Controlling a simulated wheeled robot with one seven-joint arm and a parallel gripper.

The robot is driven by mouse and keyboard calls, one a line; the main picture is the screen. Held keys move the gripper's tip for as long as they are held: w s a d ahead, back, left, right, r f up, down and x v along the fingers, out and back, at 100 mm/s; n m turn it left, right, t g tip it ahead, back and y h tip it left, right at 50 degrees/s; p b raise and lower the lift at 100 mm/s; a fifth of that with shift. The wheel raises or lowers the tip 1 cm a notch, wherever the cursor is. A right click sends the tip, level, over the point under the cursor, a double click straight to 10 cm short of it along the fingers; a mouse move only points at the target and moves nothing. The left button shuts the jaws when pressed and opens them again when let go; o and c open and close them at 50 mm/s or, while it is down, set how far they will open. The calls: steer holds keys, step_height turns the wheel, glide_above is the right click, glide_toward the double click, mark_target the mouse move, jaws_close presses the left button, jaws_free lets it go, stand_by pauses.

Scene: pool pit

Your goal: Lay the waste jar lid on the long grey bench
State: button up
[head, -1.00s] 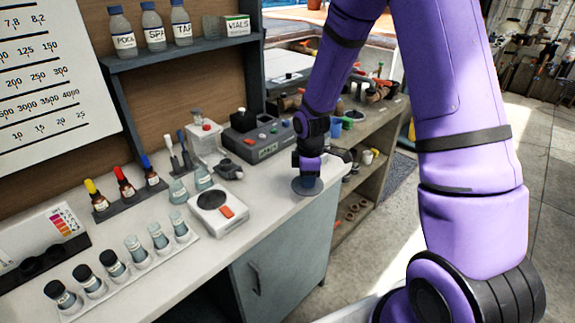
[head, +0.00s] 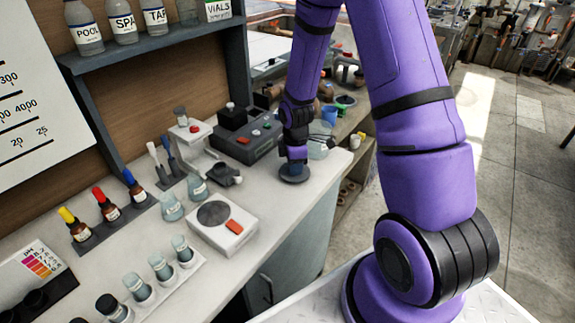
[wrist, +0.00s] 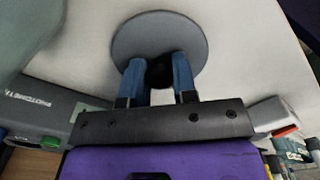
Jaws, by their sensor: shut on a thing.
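The lid is a dark grey disc (head: 294,174) with a black knob, low over the right end of the pale bench (head: 275,205). In the wrist view the lid (wrist: 185,25) lies flat, with its knob between two blue fingers. My gripper (wrist: 161,72) is shut on the knob, with the fingers pointing down in the head view. I cannot tell whether the lid touches the bench top. A clear jar (head: 320,142) stands just behind my gripper, partly hidden by it; I cannot read a label.
A grey instrument (head: 245,140) stands left of and behind the lid. A white scale (head: 222,225) with a round dark plate lies nearer. Dropper bottles and vials fill the left side. Bare bench top lies around the lid; the edge is close on its right.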

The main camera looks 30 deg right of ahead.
steer(key=shift+d+f, duration=0.1)
steer(key=shift+f, duration=0.15)
steer(key=shift+f, duration=0.15)
steer(key=o, duration=0.9)
step_height(320, 180, up, 13)
step_height(320, 180, up, 8)
steer(key=m+t, duration=0.1)
steer(key=m, duration=0.2)
glide_above(296, 179)
steer(key=s+a+r+m+t, duration=0.1)
steer(key=s+r+m, duration=0.2)
steer(key=s+r, duration=0.2)
steer(key=s+a+r+m+t, duration=0.1)
steer(key=s+a+r+m, duration=0.1)
steer(key=s+r+m, duration=0.2)
steer(key=s+a+r+m+t, duration=0.2)
steer(key=s+r+m, duration=0.1)
steer(key=s+r, duration=0.5)
steer(key=shift+s, duration=1.85)
